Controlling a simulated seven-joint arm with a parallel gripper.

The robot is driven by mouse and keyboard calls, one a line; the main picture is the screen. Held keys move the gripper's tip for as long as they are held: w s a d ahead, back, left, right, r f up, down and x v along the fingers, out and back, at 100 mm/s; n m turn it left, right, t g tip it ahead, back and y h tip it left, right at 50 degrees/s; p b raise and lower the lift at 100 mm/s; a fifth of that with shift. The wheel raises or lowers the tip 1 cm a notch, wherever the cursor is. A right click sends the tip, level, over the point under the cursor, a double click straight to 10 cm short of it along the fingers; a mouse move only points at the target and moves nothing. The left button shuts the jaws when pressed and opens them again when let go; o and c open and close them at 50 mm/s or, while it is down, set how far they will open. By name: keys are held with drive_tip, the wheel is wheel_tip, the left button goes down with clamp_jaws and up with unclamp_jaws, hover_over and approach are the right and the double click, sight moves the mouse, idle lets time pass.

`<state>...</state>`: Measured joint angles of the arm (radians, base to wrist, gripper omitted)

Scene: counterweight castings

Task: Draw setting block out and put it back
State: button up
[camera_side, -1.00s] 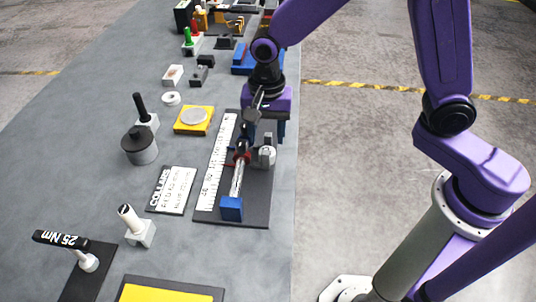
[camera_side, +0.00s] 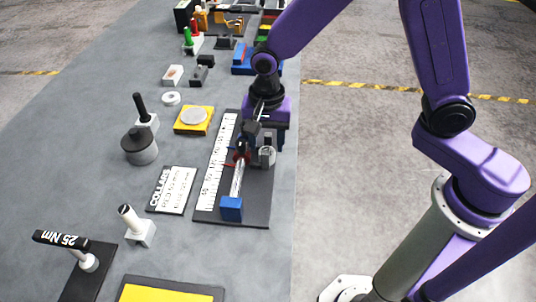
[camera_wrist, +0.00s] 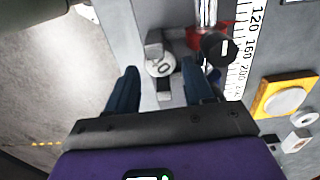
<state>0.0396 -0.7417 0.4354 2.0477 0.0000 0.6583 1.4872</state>
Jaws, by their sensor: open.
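A small grey metal block with a pale round part (camera_wrist: 160,66) stands beside the rod fixture, and it also shows in the side view (camera_side: 267,155). It may be the setting block, but I cannot read its marking clearly. My gripper (camera_wrist: 163,90) has its two dark blue fingers apart, with the block's lower end between or just ahead of them. In the side view my gripper (camera_side: 268,138) is low over the far end of the dark base plate (camera_side: 258,212). The fingertips are partly hidden there, and I cannot tell whether they touch the block.
A rod (camera_side: 237,180) with a blue end block (camera_side: 231,208) and dark-red collar runs along the plate, close to my gripper. A white scale (camera_side: 215,175) lies left of it. A black knob (camera_wrist: 218,48) stands near my right finger. A yellow pad (camera_side: 184,130) lies further left.

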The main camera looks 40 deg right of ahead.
drive_tip(key=shift+f, duration=1.85)
drive_tip(key=shift+s+d+f, duration=0.1)
drive_tip(key=shift+s+f, duration=0.05)
drive_tip(key=shift+f, duration=0.35)
drive_tip(key=c, duration=0.7)
drive_tip(key=shift+r, duration=0.15)
